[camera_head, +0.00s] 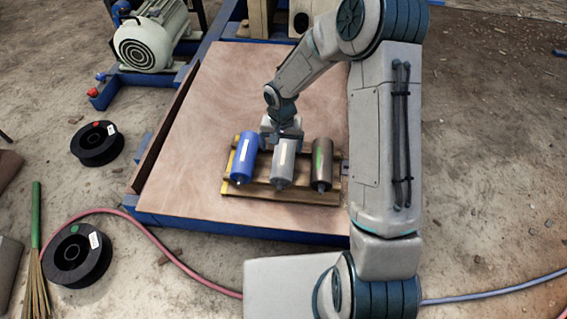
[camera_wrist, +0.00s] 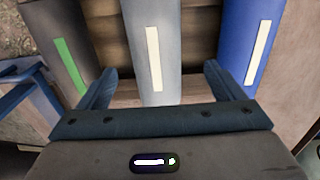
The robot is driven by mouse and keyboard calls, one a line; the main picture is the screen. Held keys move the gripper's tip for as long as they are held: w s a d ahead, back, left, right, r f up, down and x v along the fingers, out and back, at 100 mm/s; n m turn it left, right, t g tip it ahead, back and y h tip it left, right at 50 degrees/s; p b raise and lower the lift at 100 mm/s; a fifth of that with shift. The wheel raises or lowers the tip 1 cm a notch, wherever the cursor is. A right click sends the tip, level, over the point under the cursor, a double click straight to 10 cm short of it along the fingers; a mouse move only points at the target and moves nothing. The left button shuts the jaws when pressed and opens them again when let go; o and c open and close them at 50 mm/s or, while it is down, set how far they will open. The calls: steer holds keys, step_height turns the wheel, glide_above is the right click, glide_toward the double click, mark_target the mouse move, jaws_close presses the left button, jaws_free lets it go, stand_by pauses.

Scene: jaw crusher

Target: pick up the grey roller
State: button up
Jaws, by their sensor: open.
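The grey roller (camera_head: 283,165) lies in the middle of a wooden rack (camera_head: 265,190), between a blue roller (camera_head: 243,158) and a dark brown roller (camera_head: 321,165) with a green label. My gripper (camera_head: 282,132) is over the far end of the grey roller. In the wrist view the grey roller (camera_wrist: 152,45) with its cream label runs between the two spread fingers of my open gripper (camera_wrist: 155,85). The dark roller (camera_wrist: 57,45) is to the left there and the blue roller (camera_wrist: 255,40) to the right. A gap shows between each finger and the grey roller.
The rack rests on a plywood board (camera_head: 205,130) with a blue frame. A motor (camera_head: 150,40) stands at the back left. Two black spools (camera_head: 97,143) (camera_head: 78,255), a broom (camera_head: 35,250) and a red hose (camera_head: 180,262) are on the floor.

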mark_target(283, 154)
steer(key=f+b, duration=0.1)
steer(key=f, duration=0.1)
steer(key=f+b, duration=0.1)
steer(key=f, duration=0.1)
steer(key=f+b, duration=0.1)
steer(key=f, duration=0.2)
steer(key=shift+s+d, duration=0.1)
steer(key=shift+d, duration=0.2)
steer(key=shift+r, duration=0.15)
steer(key=c, duration=1.7)
